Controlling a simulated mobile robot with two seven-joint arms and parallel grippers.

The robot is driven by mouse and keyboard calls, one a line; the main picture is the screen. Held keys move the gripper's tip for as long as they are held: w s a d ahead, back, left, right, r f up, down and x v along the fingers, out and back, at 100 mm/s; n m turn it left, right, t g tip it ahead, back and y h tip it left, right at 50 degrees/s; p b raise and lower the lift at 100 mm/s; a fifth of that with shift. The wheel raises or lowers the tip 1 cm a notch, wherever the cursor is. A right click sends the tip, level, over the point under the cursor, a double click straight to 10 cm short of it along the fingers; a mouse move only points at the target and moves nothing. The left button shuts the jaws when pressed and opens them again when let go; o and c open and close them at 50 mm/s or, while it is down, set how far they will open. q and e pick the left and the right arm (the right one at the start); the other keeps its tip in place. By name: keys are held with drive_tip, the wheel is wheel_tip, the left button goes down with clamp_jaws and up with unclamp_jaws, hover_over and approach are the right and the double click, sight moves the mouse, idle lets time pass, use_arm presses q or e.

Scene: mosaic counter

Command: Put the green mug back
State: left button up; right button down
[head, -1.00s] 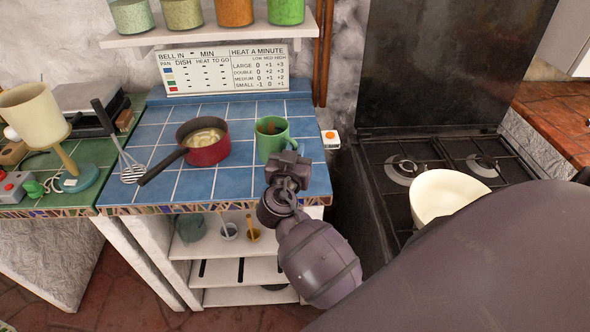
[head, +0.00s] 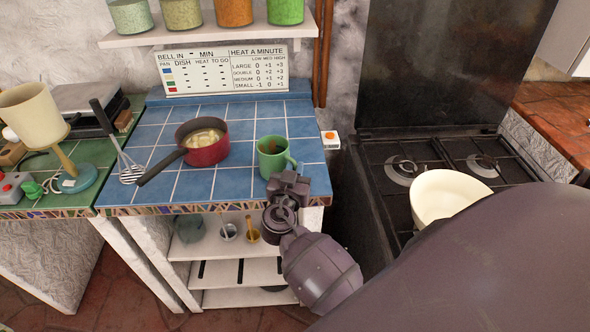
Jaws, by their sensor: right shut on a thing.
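The green mug (head: 270,164) is upright at the right front part of the blue tiled counter (head: 235,184), with something brownish inside. My right gripper (head: 287,180) is at the mug's near right side, shut on it. The fingertips are partly hidden by the gripper's own body. I cannot tell whether the mug's base touches the tiles. My left gripper is not in view.
A red pan (head: 207,150) with pale contents stands left of the mug, its dark handle pointing front left. A small white box (head: 330,140) with an orange top is at the right edge.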

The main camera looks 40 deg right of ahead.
drive_tip(key=c, duration=1.2)
unclamp_jaws()
drive_tip(key=shift+r, duration=0.1)
drive_tip(key=shift+s+a, duration=0.1)
drive_tip(key=shift+a, duration=0.05)
drive_tip(key=b+v, duration=0.2)
drive_tip(key=v, duration=0.9)
drive_tip(key=shift+s+d+f+n+g+y, duration=0.1)
drive_tip(key=shift+s+d+f+n+y, duration=0.35)
drive_tip(key=shift+s+f+n+y, duration=2)
drive_tip(key=shift+s+d+f+n+g+y, duration=0.1)
drive_tip(key=shift+s+d+f+n+y, duration=0.35)
drive_tip(key=shift+s+f+n+y, duration=1.45)
drive_tip(key=shift+s+d+f+n+g+y, duration=0.1)
drive_tip(key=shift+s+d+f+n+y, duration=0.65)
drive_tip(key=shift+s+f+y, duration=2.5)
